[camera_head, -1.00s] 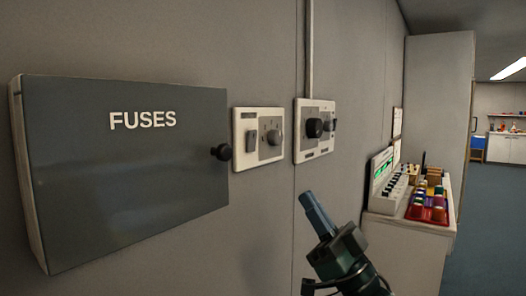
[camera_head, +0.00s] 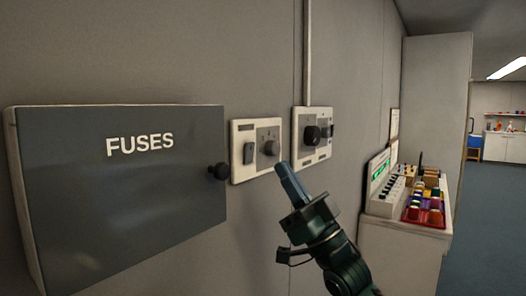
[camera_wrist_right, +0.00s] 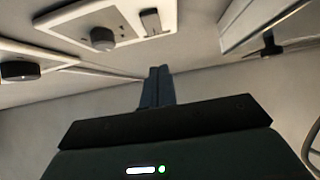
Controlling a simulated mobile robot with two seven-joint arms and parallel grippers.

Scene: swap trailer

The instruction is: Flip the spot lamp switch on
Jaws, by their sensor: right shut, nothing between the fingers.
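Two switch plates are on the grey wall. The right plate (camera_head: 299,152) has a black knob (camera_head: 312,134) and another dark control (camera_head: 327,131). I see no lamp label I can read. My right gripper (camera_head: 284,168) is shut and empty, its tip just below and right of the left plate's knob in the picture. In the right wrist view its fingers (camera_wrist_right: 157,84) point at the wall, apart from the rocker (camera_wrist_right: 151,22) and knob (camera_wrist_right: 102,38). My left gripper is not in view.
A conduit (camera_head: 307,50) runs up from the right plate. A counter with a colourful tray (camera_head: 424,215) stands at right. Floor beyond is clear.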

